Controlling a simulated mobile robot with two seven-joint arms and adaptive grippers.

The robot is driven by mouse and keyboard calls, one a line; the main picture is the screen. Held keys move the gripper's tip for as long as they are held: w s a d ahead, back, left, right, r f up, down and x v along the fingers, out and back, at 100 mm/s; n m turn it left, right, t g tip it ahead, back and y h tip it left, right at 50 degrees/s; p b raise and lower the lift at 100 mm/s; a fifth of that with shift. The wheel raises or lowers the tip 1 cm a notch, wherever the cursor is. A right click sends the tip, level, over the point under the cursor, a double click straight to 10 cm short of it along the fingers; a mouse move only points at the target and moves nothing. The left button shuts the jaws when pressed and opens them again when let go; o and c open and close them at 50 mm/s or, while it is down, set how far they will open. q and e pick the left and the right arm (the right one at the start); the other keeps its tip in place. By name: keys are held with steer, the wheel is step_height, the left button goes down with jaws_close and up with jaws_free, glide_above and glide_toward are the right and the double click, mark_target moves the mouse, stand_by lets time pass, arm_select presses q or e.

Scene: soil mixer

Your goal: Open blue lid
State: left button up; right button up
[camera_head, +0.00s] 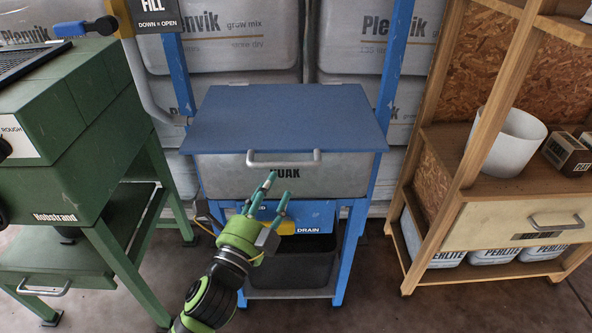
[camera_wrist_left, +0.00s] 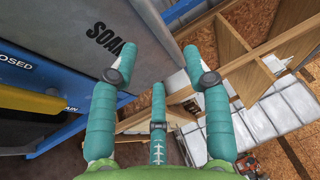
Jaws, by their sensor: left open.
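The blue lid (camera_head: 285,115) lies flat and closed on top of the grey soak bin (camera_head: 225,176) in the middle of the head view. A pale bar handle (camera_head: 283,162) runs along the lid's front edge. My left gripper (camera_head: 272,188) is open and empty, just below and in front of the handle, apart from it. It partly covers the bin's lettering. In the left wrist view its teal fingers (camera_wrist_left: 157,85) are spread with nothing between them, and the bin's grey front (camera_wrist_left: 130,35) is at upper left. The lid is not clear there. My right gripper is not in view.
A blue frame (camera_head: 350,240) holds the bin above a black tub (camera_head: 305,262). A green machine (camera_head: 75,150) stands at left. A wooden shelf (camera_head: 450,190) with a white pot (camera_head: 503,142) stands at right. Bagged mix (camera_head: 245,40) is stacked behind.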

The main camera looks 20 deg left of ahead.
mark_target(284, 167)
arm_select(q)
steer(key=shift+w+d+r+p, duration=0.15)
steer(key=shift+w+r, duration=0.1)
steer(key=shift+w, duration=0.85)
steer(key=shift+w+d+r+p, duration=0.15)
steer(key=shift+w+r, duration=0.15)
steer(key=shift+w, duration=0.8)
steer(key=shift+w+d+r, duration=0.15)
steer(key=shift+w+r, duration=0.1)
steer(key=shift+w, duration=0.85)
jaws_close()
